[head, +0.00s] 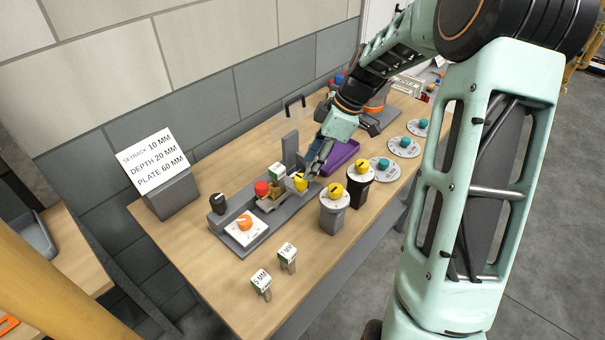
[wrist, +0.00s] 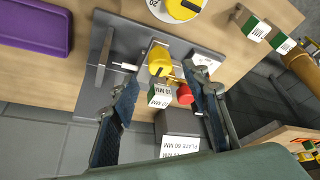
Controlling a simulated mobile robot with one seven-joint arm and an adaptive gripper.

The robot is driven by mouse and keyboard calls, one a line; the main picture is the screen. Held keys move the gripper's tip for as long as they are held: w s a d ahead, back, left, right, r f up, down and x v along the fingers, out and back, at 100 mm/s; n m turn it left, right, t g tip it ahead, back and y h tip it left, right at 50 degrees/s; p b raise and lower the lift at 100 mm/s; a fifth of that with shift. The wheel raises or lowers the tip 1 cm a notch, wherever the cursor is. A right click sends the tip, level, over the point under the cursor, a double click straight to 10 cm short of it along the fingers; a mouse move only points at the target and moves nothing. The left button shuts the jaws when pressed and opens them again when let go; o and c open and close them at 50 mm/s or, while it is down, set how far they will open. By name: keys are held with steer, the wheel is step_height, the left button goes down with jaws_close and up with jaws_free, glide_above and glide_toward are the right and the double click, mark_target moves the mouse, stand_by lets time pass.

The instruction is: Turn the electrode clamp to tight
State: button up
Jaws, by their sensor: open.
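A grey burner fixture (head: 222,231) lies on the bench. On it are a yellow knob (head: 300,183), a red knob (head: 261,188), an orange knob (head: 244,221) on a white plate and a black knob (head: 217,202). No readable label shows which is the electrode clamp. My gripper (head: 313,171) is beside and above the yellow knob and partly hides that area. In the wrist view my gripper (wrist: 163,82) is open, its fingers wide apart. Between them show the yellow knob (wrist: 160,60), a green-and-white block (wrist: 160,97) and the red knob (wrist: 185,94). Neither finger clearly touches anything.
Grey and black posts with yellow-knobbed dials (head: 335,192) stand right of the fixture. A purple tray (head: 342,154) lies behind them, and teal-knobbed discs (head: 384,168) lie along the right edge. Small gauges (head: 288,254) stand in front. A setback sign (head: 155,160) stands at left.

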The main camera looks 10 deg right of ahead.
mark_target(301, 184)
steer(key=shift+p+x, duration=0.35)
steer(key=shift+x, duration=2.4)
steer(key=c, duration=1.2)
